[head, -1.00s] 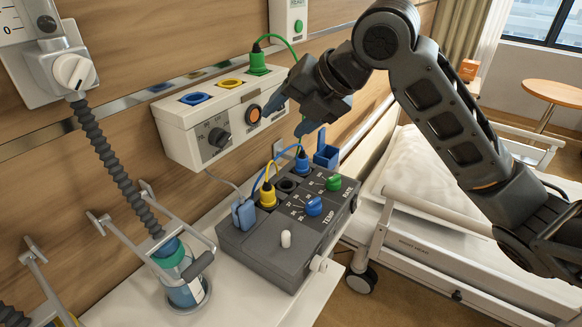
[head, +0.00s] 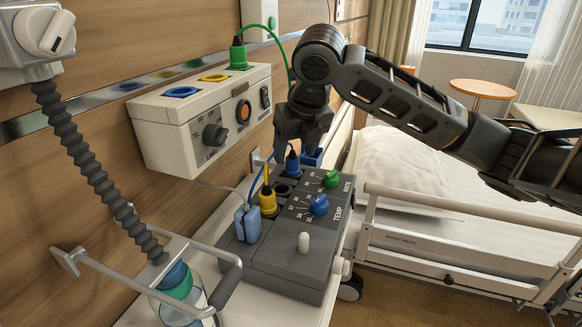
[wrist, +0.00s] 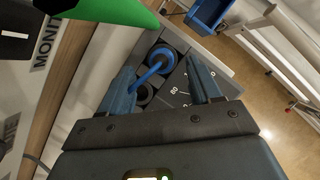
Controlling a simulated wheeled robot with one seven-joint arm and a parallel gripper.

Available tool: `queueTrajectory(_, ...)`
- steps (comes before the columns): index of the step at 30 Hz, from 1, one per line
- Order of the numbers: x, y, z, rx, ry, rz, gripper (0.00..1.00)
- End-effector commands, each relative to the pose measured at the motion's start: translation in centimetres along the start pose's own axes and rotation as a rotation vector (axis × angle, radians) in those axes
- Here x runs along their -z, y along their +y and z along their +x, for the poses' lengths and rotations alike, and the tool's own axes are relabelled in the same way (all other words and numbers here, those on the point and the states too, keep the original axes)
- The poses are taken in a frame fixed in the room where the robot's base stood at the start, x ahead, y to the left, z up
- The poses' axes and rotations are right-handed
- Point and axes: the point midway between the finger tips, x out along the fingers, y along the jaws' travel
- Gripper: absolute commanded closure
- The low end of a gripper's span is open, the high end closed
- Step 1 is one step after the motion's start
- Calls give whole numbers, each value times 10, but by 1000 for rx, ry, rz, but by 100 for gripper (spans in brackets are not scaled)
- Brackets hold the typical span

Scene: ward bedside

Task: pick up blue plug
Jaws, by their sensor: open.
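The blue plug (head: 292,161) stands upright in a socket at the back of the dark grey control box (head: 285,262), with a blue cable curving from it. My gripper (head: 299,143) is open and points down just above the plug, partly covering the area behind it. In the wrist view the plug's round blue end (wrist: 160,57) shows between and slightly beyond the two blue-grey fingers of the gripper (wrist: 165,84). The fingers appear apart from the plug, and nothing is held.
A yellow plug (head: 267,199) and a blue clip-like piece (head: 247,222) sit on the box's left. A white wall unit (head: 185,130) with a green plug (head: 238,54) and its cable is close behind. A blue flap (head: 314,157) stands right of the plug. A bed rail (head: 470,220) lies right.

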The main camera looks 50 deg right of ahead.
Motion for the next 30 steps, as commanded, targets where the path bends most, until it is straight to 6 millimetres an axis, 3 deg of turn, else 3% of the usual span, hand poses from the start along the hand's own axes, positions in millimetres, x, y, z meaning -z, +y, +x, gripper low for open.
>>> queueTrajectory(6,1,-1,30,-2,1,2,37)
queueTrajectory(14,1,-1,34,-1,-1,1,38)
queueTrajectory(30,1,-1,33,-1,-1,1,90)
